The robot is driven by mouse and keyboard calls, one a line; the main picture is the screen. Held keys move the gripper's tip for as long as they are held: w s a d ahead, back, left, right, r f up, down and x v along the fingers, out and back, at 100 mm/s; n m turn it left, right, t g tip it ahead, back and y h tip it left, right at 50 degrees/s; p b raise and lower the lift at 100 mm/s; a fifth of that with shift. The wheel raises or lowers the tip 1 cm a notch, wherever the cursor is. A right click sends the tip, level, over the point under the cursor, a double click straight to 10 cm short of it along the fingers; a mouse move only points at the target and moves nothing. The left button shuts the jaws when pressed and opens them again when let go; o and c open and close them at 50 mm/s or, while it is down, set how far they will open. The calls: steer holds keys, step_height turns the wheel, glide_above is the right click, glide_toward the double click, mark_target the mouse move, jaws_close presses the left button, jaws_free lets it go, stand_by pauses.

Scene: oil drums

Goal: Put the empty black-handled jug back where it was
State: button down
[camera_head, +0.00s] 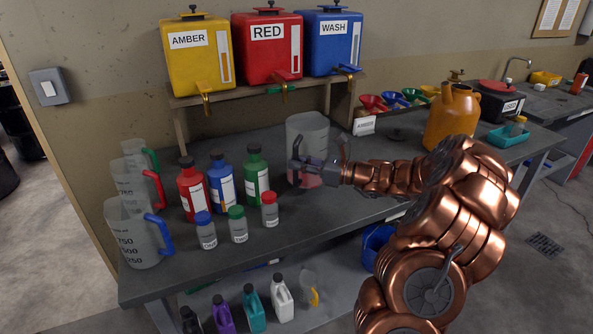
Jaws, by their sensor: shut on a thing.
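A translucent jug (307,132) is at the middle of the bench, under the shelf with the drums. My gripper (315,172) is shut on this jug, reaching in from the right across its front.
Jugs with green, red and blue handles (138,238) stand at the bench's left end. Red, blue and green bottles (257,178) and small capped jars (238,228) stand left of my gripper. An orange can (452,115) stands right. Bare bench lies in front of the jug.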

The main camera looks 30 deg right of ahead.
mark_target(297, 172)
steer(key=shift+w+f+p, duration=0.25)
steer(key=shift+f, duration=0.35)
steer(key=shift+w+f+p, duration=0.25)
steer(key=shift+f, duration=0.95)
steer(key=shift+a+f, duration=0.1)
steer(key=c, duration=1.1)
jaws_free()
steer(key=shift+c, duration=0.2)
steer(key=b+v, duration=0.2)
steer(key=v, duration=1)
